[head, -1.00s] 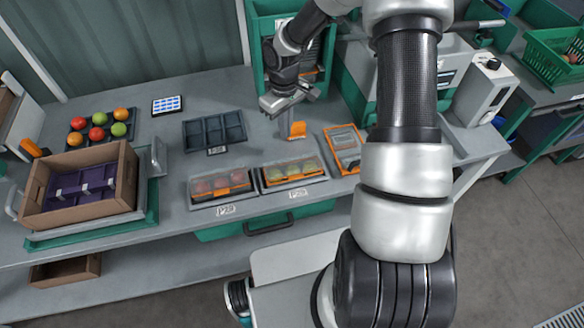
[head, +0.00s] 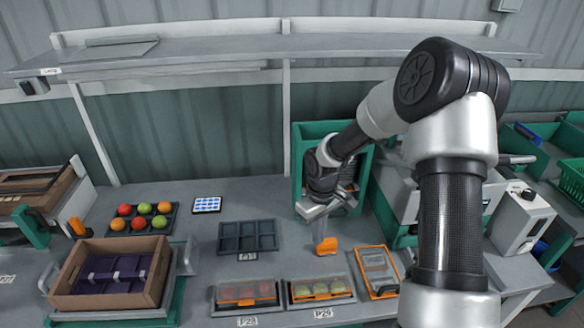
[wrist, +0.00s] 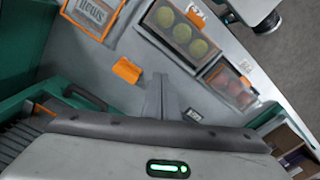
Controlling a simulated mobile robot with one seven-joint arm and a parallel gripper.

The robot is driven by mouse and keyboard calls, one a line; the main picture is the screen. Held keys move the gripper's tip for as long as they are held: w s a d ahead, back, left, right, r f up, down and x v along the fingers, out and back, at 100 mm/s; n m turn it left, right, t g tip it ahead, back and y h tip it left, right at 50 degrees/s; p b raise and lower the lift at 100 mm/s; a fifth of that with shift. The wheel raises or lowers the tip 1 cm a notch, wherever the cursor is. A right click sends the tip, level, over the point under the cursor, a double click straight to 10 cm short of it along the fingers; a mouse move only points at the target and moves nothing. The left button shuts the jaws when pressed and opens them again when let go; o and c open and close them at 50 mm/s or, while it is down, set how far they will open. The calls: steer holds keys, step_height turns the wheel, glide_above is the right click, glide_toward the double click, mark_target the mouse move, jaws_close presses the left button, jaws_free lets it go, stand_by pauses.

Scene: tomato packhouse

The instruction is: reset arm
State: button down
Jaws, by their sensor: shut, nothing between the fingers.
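My gripper (head: 319,232) hangs over the grey bench at the end of my bent arm, in front of the green bin. Its fingers (wrist: 160,97) are together and empty in the wrist view. A small orange object (head: 327,245) lies on the bench right by the fingertips in the head view. In the wrist view the orange object (wrist: 126,69) lies to the left of the fingers, apart from them.
Two lidded punnets (head: 246,294) (head: 320,291), an orange-framed tray (head: 376,270) and an empty dark tray (head: 248,236) stand around my gripper. A green bin (head: 302,160) is behind it. A cardboard box (head: 158,275) and a fruit tray (head: 113,225) are at left. A shelf (head: 250,45) crosses above.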

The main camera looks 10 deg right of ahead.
steer(key=s+d+r+m+t+h, duration=0.1)
steer(key=s+r, duration=0.3)
steer(key=r, duration=0.7)
steer(key=s+d+r+m+t+h, duration=0.15)
steer(key=s+r, duration=0.35)
steer(key=r, duration=0.5)
steer(key=s+a+r+m+t+y, duration=0.1)
steer(key=s+r, duration=0.3)
steer(key=s, duration=0.3)
steer(key=s+a+r+m+t+y, duration=0.1)
steer(key=s+r+m+t, duration=0.1)
steer(key=s+r, duration=0.3)
steer(key=s, duration=0.3)
steer(key=shift+a, duration=0.25)
steer(key=shift+m+y, duration=0.25)
